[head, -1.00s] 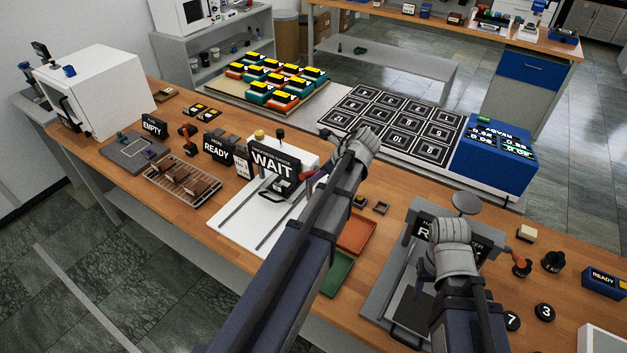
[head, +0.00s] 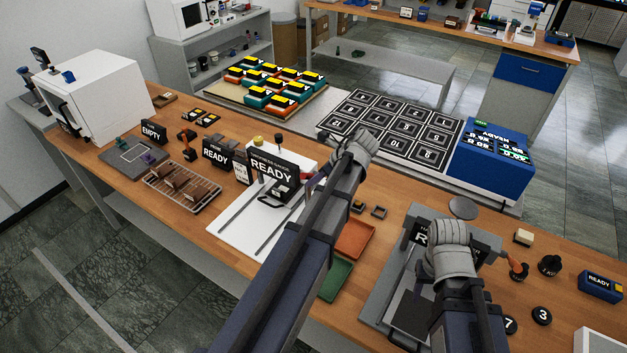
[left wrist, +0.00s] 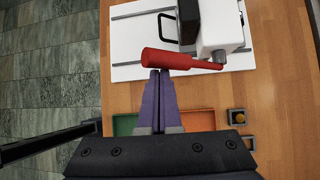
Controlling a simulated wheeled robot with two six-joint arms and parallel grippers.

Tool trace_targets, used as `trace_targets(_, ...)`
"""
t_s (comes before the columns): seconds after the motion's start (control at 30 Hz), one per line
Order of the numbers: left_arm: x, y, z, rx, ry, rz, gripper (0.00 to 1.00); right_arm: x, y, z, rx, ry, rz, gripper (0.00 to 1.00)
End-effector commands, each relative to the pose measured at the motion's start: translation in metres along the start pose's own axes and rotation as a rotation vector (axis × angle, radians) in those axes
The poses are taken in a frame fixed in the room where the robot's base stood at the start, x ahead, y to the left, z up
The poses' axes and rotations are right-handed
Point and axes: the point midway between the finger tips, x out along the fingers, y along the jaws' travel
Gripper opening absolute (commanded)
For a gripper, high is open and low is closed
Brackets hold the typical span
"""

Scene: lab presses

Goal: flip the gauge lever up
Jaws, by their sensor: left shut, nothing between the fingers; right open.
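The red lever (left wrist: 180,60) lies crosswise in the left wrist view, its thick end to the left and its thin end at a grey pivot beside a white block. It belongs to the white press (head: 235,223) with a READY sign (head: 272,170), left of centre in the head view. My left gripper (left wrist: 160,73) is shut and empty, its tips right at the lever's near side; I cannot tell whether they touch. In the head view my left arm hides most of the lever. My right gripper (head: 452,243) is over the grey press (head: 375,305); its fingers are hidden.
An orange tray (head: 355,238) and a green tray (head: 335,279) lie right of my left arm. A wire rack (head: 182,187) stands to the left. A blue box (head: 493,158) and numbered mat (head: 393,127) are behind. Black round weights (head: 541,316) lie at right.

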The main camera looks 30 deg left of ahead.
Motion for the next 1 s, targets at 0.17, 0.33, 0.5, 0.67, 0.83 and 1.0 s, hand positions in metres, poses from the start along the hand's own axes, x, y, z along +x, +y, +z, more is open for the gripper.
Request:
trace_targets(0.17,0.004,0.004,-0.008,0.000,0.000,0.000,0.00,0.007,-0.001,0.000,0.003,0.000,-0.001,0.50)
trace_targets(0.33,0.011,0.015,-0.029,0.000,0.000,0.000,0.00,0.024,-0.002,-0.001,-0.001,0.000,0.000,0.50)
trace_targets(0.5,-0.010,0.009,-0.031,-0.001,0.000,0.001,0.00,0.010,-0.001,-0.001,0.000,0.000,0.000,0.50)
trace_targets(0.67,-0.034,-0.004,-0.033,0.000,0.000,0.000,0.00,-0.006,0.001,0.000,0.003,0.000,-0.001,0.50)
trace_targets(0.83,-0.059,-0.017,-0.036,0.000,0.000,0.001,0.00,-0.024,0.002,0.001,0.007,0.000,-0.001,0.50)
trace_targets(1.0,-0.074,-0.025,-0.039,-0.002,0.000,0.001,0.00,-0.033,0.003,0.002,0.010,0.000,-0.002,0.50)
